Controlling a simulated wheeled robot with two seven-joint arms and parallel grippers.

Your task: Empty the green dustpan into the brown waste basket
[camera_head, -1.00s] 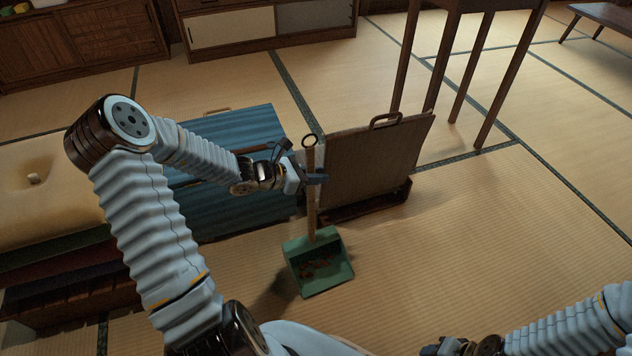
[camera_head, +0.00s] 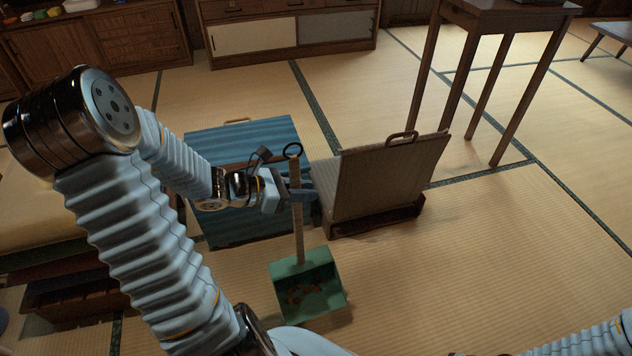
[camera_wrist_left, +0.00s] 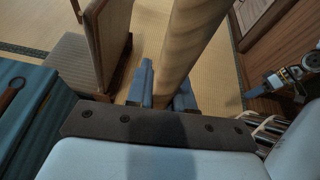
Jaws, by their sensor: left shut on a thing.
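The green dustpan (camera_head: 322,273) hangs below my left gripper in the head view, with its long wooden handle (camera_head: 298,225) upright and a black ring on top. Small brown and orange bits (camera_head: 302,294) lie in the pan. My left gripper (camera_head: 300,194) is shut on the handle; the left wrist view shows the handle (camera_wrist_left: 188,50) between its fingers. I cannot tell the gap between pan and floor. My right arm shows at the bottom right; its gripper (camera_wrist_left: 290,78) seems to show at the right of the left wrist view, jaws unclear. I see no brown waste basket.
A brown case with a raised, handled panel (camera_head: 390,180) stands just right of the dustpan handle. A blue ribbed case (camera_head: 245,140) lies behind my left gripper. A tall wooden table (camera_head: 505,20) stands behind right. Tatami floor is clear at right.

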